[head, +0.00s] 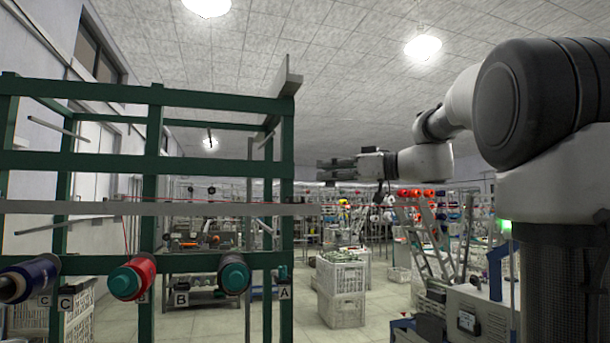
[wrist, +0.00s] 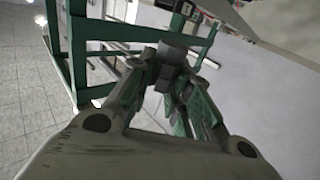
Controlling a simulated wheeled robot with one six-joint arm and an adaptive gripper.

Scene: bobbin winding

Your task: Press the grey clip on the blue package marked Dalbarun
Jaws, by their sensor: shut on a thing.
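A dark blue package (head: 38,277) sits at the lower left of the green rack, cut off by the picture edge. Its marking is too small to read, and I cannot make out a grey clip on it. My gripper (head: 322,169) is level, pointing left, to the right of the rack and well away from the blue package. In the wrist view my gripper (wrist: 170,66) is shut on a small grey piece (wrist: 173,53) between the fingertips; what it is I cannot tell.
The green rack (head: 150,165) has posts, crossbars and protruding grey rods. White crates (head: 342,290) stand on the floor right of the rack. Open floor lies between.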

